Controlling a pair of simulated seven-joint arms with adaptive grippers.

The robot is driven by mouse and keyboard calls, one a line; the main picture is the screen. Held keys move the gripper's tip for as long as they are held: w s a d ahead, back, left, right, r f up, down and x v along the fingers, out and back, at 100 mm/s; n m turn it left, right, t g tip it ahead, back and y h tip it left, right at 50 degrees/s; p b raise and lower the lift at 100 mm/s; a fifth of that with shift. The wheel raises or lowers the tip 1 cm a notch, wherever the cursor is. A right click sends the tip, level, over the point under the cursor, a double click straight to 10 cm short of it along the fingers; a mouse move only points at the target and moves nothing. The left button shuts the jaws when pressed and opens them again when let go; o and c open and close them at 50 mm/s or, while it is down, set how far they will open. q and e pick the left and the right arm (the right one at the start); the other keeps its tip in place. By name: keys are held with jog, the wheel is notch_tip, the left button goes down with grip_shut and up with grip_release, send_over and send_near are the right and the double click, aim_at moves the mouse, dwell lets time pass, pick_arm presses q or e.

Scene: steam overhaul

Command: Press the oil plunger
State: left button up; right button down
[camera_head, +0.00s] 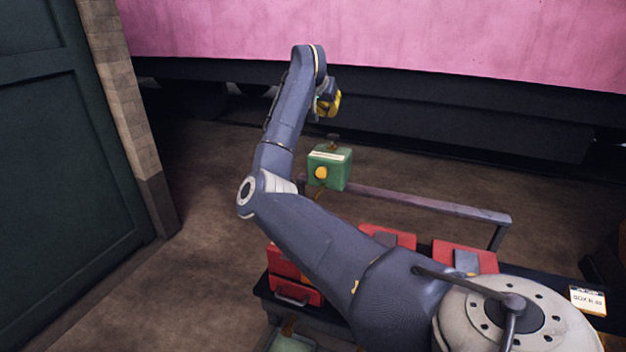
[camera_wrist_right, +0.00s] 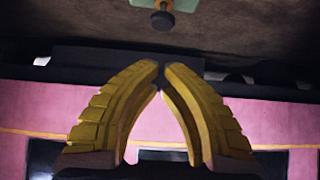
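A green box (camera_head: 330,169) with a white label and a round yellow cap on its front stands beyond the red cases. A small dark plunger knob (camera_head: 333,138) rises from its top. In the right wrist view the knob (camera_wrist_right: 162,19) shows at the top edge, with part of the green box (camera_wrist_right: 190,4) behind it. My right gripper (camera_head: 329,103) is above and slightly behind the knob, apart from it. In the right wrist view its yellow fingers (camera_wrist_right: 162,74) come together at the tips, with nothing between them. My left gripper is not in view.
Red cases (camera_head: 296,278) sit on a dark bench below my right arm, partly hidden by it. A metal rail (camera_head: 430,204) runs right from the green box. A pink vehicle side (camera_head: 400,40) fills the back. A dark green door (camera_head: 60,180) stands at left. The floor between is clear.

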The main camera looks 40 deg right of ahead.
dwell(0.4)
jog(key=shift+r, duration=1.35)
jog(key=shift+d+f, duration=0.1)
send_over(333, 135)
notch_tip(333, 135, down, 7)
jog(key=shift+d, duration=0.15)
notch_tip(333, 135, down, 2)
jog(key=shift+f, duration=0.95)
jog(key=shift+f, duration=0.1)
